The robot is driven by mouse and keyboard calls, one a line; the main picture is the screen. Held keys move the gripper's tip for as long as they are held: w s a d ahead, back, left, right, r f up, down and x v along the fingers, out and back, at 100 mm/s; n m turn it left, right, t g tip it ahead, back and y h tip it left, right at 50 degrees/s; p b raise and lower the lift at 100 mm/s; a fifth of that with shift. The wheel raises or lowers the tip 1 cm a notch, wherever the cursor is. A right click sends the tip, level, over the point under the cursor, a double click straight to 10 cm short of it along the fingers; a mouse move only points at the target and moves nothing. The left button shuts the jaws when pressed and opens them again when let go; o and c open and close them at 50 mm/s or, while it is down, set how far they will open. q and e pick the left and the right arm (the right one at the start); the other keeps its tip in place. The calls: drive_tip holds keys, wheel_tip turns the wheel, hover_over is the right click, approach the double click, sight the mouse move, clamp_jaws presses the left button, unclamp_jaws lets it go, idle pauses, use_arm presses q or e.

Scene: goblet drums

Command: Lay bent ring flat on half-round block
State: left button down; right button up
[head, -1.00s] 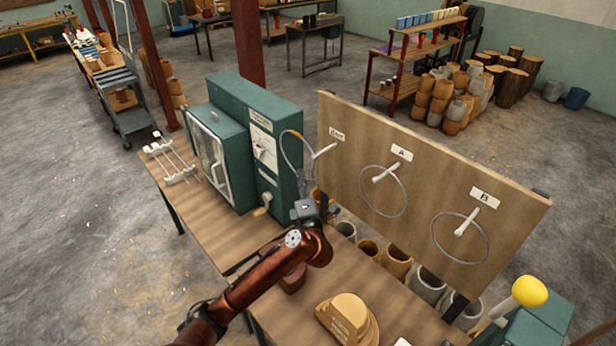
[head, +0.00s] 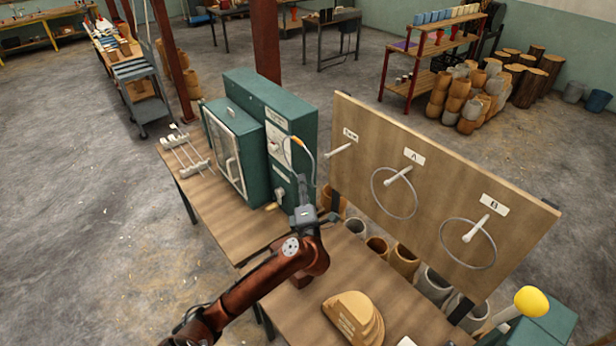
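The bent ring (head: 287,154) is a thin grey loop with an orange stretch at its upper right. It stands upright in the air before the green cabinet, just left of the leftmost peg's tip and apart from it. My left gripper (head: 302,184) points up at the loop's lower end and appears shut on it; the fingertips are small and hard to see. The half-round block (head: 353,316) is a tan, stepped wooden piece lying on the bench at the bottom, well below the gripper. My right gripper is not in view.
An upright board (head: 430,187) has three pegs; grey rings hang at A (head: 374,192) and B (head: 443,240). The green cabinet (head: 265,115) stands close behind the gripper. The bench (head: 310,290) left of the block is clear. A yellow knob (head: 531,301) rises at lower right.

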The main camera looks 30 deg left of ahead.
use_arm(q)
drive_tip(key=s+a+r+p, duration=0.2)
drive_tip(key=s+r+p, duration=0.1)
drive_tip(key=s+p, duration=0.3)
drive_tip(key=s+a+r+p, duration=0.2)
drive_tip(key=s+r+p, duration=0.1)
drive_tip(key=s+p, duration=0.4)
drive_tip(key=shift+a, duration=0.2)
idle(0.7)
drive_tip(key=shift+w, duration=0.1)
